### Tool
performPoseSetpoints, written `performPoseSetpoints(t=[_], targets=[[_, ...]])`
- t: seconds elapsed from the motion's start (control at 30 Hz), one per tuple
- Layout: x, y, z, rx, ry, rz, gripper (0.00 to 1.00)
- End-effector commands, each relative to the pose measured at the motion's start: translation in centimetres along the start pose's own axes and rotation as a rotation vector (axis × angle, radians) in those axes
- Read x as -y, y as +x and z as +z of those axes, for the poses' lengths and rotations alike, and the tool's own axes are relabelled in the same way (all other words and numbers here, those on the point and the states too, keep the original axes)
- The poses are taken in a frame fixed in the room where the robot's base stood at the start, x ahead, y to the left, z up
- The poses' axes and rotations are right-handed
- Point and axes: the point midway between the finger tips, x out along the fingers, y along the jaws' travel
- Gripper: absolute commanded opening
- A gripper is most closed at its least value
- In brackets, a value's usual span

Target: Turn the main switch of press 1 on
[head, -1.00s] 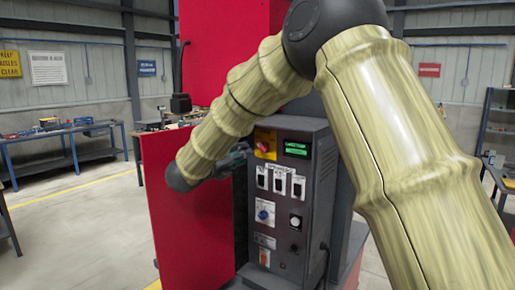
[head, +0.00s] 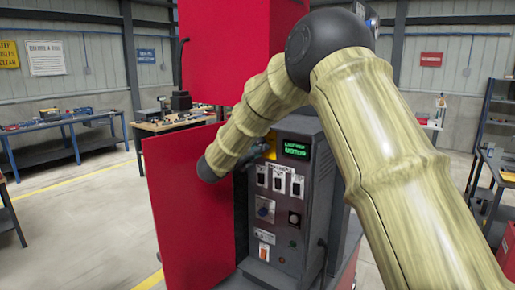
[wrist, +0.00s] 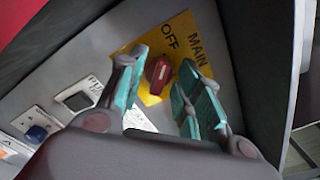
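The main switch is a red rotary knob (wrist: 158,72) on a yellow plate (wrist: 183,32) marked MAIN and OFF in the wrist view. My gripper (wrist: 165,64) is open, with one teal-padded finger to each side of the knob; I cannot tell whether either finger touches it. In the head view, the yellow plate (head: 271,148) shows only in part at the top left of the grey control cabinet (head: 318,190), and the knob is hidden by my gripper (head: 258,149).
Below the plate are several black switches (head: 278,180), a blue knob (head: 263,212) and a pale button (head: 295,219). A green-lit display (head: 296,150) is to the right. A red panel (head: 190,225) stands just left of the cabinet, close to my wrist.

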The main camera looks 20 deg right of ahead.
Motion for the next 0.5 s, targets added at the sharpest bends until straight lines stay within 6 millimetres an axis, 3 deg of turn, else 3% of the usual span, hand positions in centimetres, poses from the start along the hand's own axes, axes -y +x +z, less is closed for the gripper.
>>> performPoseSetpoints(t=[0.07, 0.23, 0.5], targets=[[0.0, -0.01, 0.0, 0.0, 0.0, 0.0, 0.32], [0.01, -0.02, 0.01, 0.0, 0.0, 0.0, 0.01], [-0.03, -0.02, -0.02, 0.0, 0.002, 0.0, 0.0]])
